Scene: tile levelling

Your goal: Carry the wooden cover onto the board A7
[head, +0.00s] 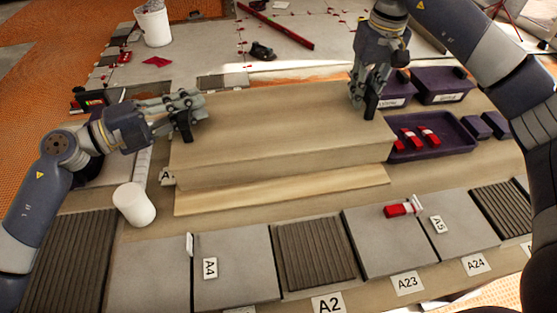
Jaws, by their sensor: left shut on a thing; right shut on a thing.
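The wooden cover (285,125) is a long box-like piece of pale wood in the middle of the table. My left gripper (187,122) is shut on its left end, and my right gripper (370,98) is shut on its right end near the back corner. A flat, lighter wooden board (280,191) shows in front of and below the cover; most of it is hidden. A label (167,177) starting with "A" is partly covered at the left, so I cannot read whether it is A7. I cannot tell whether the cover touches the board.
Grey and ribbed tiles (315,253) line the front, with a red-and-white clip (403,208) on one. A white cup (134,204) stands close left of the board. A purple tray (433,150) with red pieces and purple bins (441,86) sit at the right.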

